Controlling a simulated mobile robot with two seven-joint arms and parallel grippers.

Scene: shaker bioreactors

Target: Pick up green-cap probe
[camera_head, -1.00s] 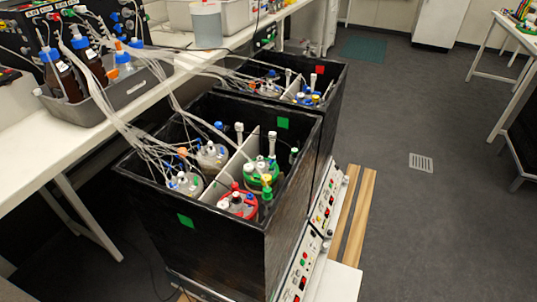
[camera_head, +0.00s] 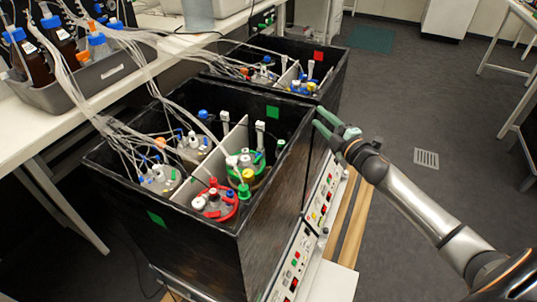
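The front black box holds several bioreactor vessels. A vessel with a green lid ring (camera_head: 263,158) stands in its right compartment, behind a red-lidded vessel (camera_head: 216,204). A green cap (camera_head: 243,191) shows between them. A thin probe with a pale and green top (camera_head: 281,146) stands near the box's right wall. The pictures do not settle which is the green-cap probe. My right gripper (camera_head: 318,118) comes in from the right and is beside the box's back right corner, near rim height. Its two green fingers are apart with nothing between them. My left gripper is not in view.
The front black box (camera_head: 238,236) has high walls and a white divider (camera_head: 222,150). Tubes run from it to a grey tray (camera_head: 108,70) of bottles on the bench. A second black box (camera_head: 336,72) stands behind. Floor (camera_head: 400,130) at right is open.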

